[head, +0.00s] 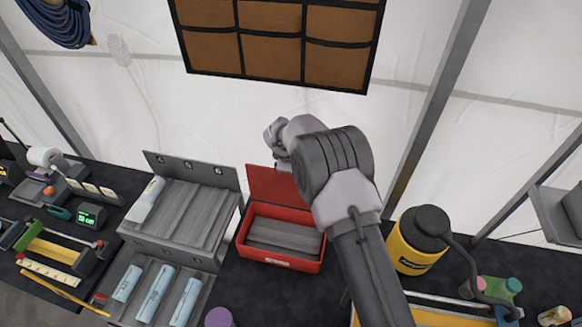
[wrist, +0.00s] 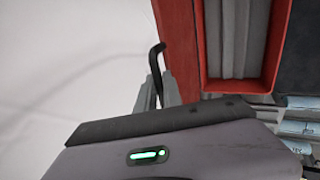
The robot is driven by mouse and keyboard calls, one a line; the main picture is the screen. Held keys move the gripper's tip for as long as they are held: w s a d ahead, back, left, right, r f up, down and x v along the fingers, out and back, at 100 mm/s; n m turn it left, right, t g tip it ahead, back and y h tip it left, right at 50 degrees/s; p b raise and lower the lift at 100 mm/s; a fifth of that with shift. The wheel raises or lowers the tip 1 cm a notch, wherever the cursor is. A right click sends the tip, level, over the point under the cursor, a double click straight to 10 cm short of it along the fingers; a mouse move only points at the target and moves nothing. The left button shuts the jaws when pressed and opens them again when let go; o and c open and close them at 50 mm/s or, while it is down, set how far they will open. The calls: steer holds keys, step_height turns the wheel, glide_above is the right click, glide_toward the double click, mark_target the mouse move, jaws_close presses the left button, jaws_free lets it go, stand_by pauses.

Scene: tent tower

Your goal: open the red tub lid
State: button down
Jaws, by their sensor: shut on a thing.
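The red tub (head: 282,262) stands on the dark bench in the head view, with grey ribbed contents showing inside. Its red lid (head: 272,186) is hinged up at the back and stands roughly upright. In the wrist view the lid (wrist: 177,45) is beside the open tub (wrist: 272,70). A dark bent handle (wrist: 155,58) shows at the lid's edge. My gripper (wrist: 154,93) is shut on this handle. In the head view my wrist is above and behind the lid, and my fingertips are mostly hidden.
A grey rack (head: 185,210) with pale blue cylinders is close left of the tub. A yellow container with a black top (head: 417,240) stands to the right. The white tent wall and a brown pocket panel (head: 272,48) are behind. A purple round thing (head: 218,317) is in front.

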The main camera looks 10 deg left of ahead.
steer(key=shift+s+f, duration=0.1)
steer(key=shift+f, duration=0.05)
steer(key=c, duration=1.5)
jaws_free()
steer(key=shift+d, duration=0.1)
steer(key=shift+s, duration=0.1)
steer(key=p+v, duration=0.5)
steer(key=v, duration=1.2)
steer(key=shift+r, duration=0.45)
